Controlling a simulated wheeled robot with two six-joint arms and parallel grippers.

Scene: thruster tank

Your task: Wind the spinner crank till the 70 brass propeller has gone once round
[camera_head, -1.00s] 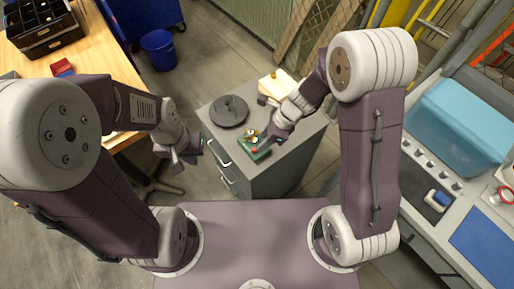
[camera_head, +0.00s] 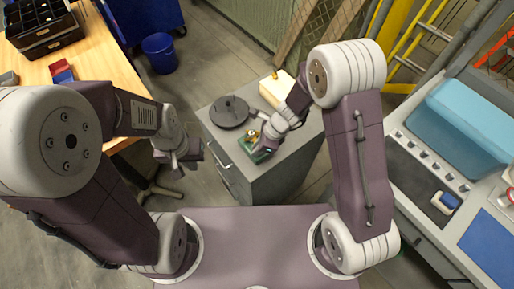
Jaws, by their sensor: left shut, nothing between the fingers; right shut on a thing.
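The spinner (camera_head: 246,143), a small green base with brass parts on top, sits on the grey cabinet (camera_head: 285,160). A brass propeller (camera_head: 252,135) shows beside my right gripper; its marking is too small to read. My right gripper (camera_head: 262,147) reaches down over the spinner from the right and is shut on the crank, which the gripper mostly hides. My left gripper (camera_head: 185,165) is shut and empty, in the air left of the cabinet and apart from the spinner.
A dark round disc with a knob (camera_head: 229,112) lies left of the spinner on the cabinet. A cream block (camera_head: 276,92) stands behind. A wooden table (camera_head: 100,60) with a black tray (camera_head: 42,25) is at left, a sink bench with a blue tank (camera_head: 465,115) at right.

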